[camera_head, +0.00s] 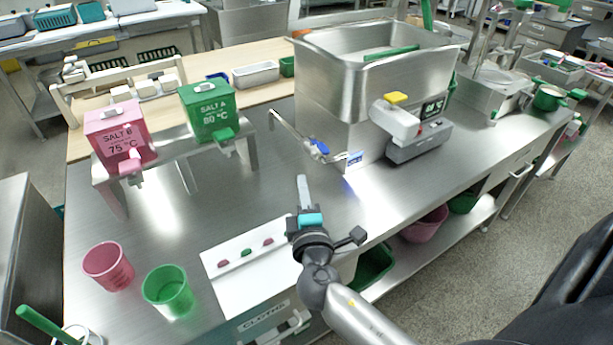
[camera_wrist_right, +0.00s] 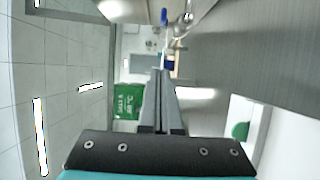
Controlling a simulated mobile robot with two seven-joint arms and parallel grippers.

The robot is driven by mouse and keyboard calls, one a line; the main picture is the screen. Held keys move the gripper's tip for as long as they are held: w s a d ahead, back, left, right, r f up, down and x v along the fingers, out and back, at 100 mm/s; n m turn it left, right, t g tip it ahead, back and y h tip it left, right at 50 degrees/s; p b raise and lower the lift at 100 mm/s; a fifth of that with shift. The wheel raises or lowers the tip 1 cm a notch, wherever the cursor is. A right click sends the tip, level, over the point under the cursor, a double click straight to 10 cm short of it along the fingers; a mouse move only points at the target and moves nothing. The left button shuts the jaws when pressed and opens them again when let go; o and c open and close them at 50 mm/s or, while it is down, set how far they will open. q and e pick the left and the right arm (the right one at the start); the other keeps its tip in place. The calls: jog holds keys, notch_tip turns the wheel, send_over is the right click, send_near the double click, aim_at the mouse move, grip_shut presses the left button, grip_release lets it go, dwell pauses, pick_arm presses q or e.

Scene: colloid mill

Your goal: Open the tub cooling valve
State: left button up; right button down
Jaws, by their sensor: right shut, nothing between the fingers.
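The metal tub (camera_head: 350,90) stands on the steel bench. A valve with a blue handle (camera_head: 320,147) sits on a thin pipe at the tub's lower left, beside a small blue-and-white label (camera_head: 355,158). In the right wrist view, a blue part (camera_wrist_right: 164,17) near the top, beside shiny metal, looks like this handle. My right gripper (camera_head: 302,180) is shut and empty, above the bench in front of the valve and apart from it. Its closed fingers (camera_wrist_right: 161,76) point forward in the wrist view. My left gripper is not in view.
A grey-and-white device with a yellow top (camera_head: 396,98) is at the tub's front right. A pink box (camera_head: 120,135) and a green box (camera_head: 208,110) stand on a rack at left. Pink (camera_head: 108,266) and green (camera_head: 168,291) cups stand in front.

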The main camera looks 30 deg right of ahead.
aim_at(323, 148)
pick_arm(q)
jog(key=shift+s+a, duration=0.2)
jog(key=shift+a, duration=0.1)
pick_arm(e)
jog(key=w+d, duration=0.6)
jog(key=d, duration=0.1)
jog(key=shift+w+d, duration=0.25)
jog(key=shift+w, duration=0.1)
